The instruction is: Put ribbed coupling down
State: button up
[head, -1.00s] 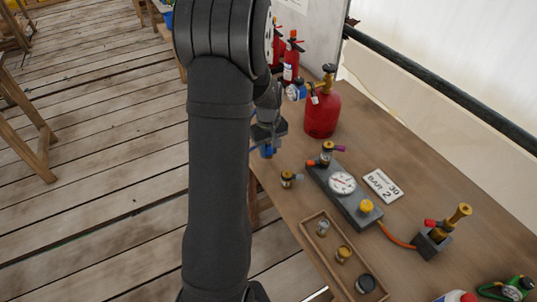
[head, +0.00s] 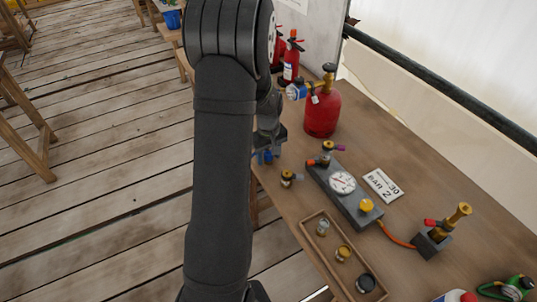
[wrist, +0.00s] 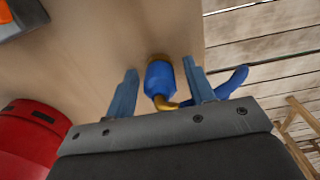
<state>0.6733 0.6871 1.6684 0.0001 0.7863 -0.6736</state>
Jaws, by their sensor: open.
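A blue fitting (wrist: 160,78) with brass at both ends and a curved blue arm sits between my fingers in the wrist view. I take it to be the ribbed coupling, but no ribs can be made out. My gripper (wrist: 159,67) is open, with a finger on each side of the fitting and a gap showing at each side. The fitting's far brass end meets the wooden table top near its edge. In the head view my gripper (head: 267,147) is at the table's left edge, and the blue fitting (head: 265,157) is partly hidden by it.
A red cylinder (head: 322,113) stands behind my gripper. A wooden tray (head: 306,226) of round parts is nearer. A sign (head: 382,184) lies mid-table. Open floor lies left.

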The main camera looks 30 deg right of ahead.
notch_tip(320, 180, up, 12)
dwell(0.5)
notch_tip(320, 180, down, 12)
jog(key=shift+f, duration=0.1)
jog(key=shift+r, duration=1.65)
